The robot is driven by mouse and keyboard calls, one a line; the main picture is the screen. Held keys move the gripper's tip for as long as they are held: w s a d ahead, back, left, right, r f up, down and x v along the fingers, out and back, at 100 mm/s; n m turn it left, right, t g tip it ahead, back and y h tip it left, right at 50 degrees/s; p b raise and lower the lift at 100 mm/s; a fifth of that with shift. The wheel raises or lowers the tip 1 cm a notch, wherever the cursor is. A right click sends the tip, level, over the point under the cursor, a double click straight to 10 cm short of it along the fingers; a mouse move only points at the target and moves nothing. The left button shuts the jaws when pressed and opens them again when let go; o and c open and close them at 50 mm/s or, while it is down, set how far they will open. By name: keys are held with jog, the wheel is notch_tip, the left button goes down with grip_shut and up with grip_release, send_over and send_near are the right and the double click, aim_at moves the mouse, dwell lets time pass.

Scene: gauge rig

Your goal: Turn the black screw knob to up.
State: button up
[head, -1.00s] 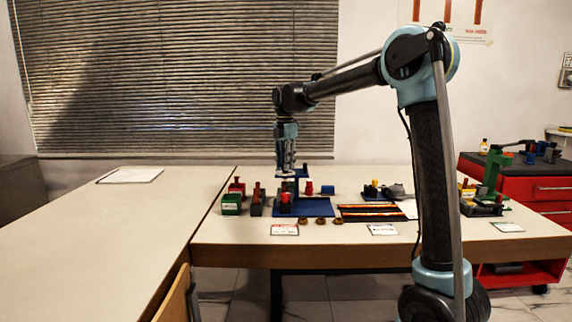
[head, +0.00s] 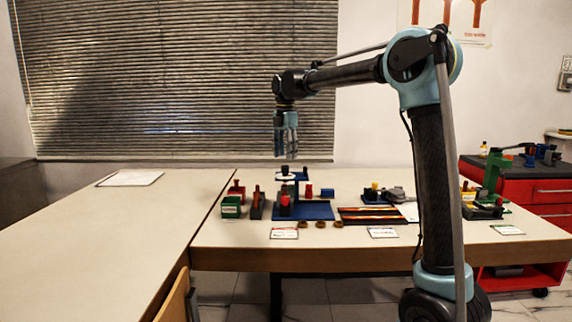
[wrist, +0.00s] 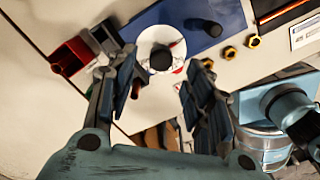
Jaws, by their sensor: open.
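The black screw knob (head: 284,169) stands at the top of the blue gauge rig (head: 318,211), over a white round dial (head: 293,176). In the wrist view the knob (wrist: 161,59) shows as a dark round top in the middle of the white dial (wrist: 146,40), which has red marks. My gripper (head: 287,156) is open and empty, pointing down a little above the knob. In the wrist view its two fingers (wrist: 160,84) stand apart on either side below the knob, not touching it. The dial's small markings are too blurred to read.
A green box (head: 231,206) and a red box (head: 237,188) stand left of the rig. Several brass nuts (head: 320,224) lie in front of it. A red block (head: 308,190), a blue block (head: 327,192) and a striped dark tray (head: 372,214) are to the right. The left table is mostly clear.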

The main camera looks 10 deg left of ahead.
notch_tip(320, 180, up, 6)
jog(key=shift+r, duration=0.25)
jog(key=s+d+f+m, duration=0.2)
jog(key=s+d+m, duration=0.25)
jog(key=d, duration=0.55)
jog(key=s+d+f+m+t, duration=0.1)
jog(key=s+d+f+m, duration=0.3)
jog(key=d, duration=0.6)
jog(key=s+d+f+m, duration=0.15)
jog(key=d+m, duration=0.35)
jog(key=d, duration=0.5)
jog(key=s+d+f+m, duration=0.8)
jog(key=s+f, duration=0.3)
jog(key=f, duration=0.1)
jog(key=s+d+f+m+t, duration=0.1)
jog(key=s+d+f+m, duration=0.6)
jog(key=s+f, duration=0.3)
notch_tip(320, 180, down, 2)
jog(key=shift+s+d+f+m, duration=0.1)
jog(key=shift+s+d+m, duration=0.25)
jog(key=shift+m, duration=0.2)
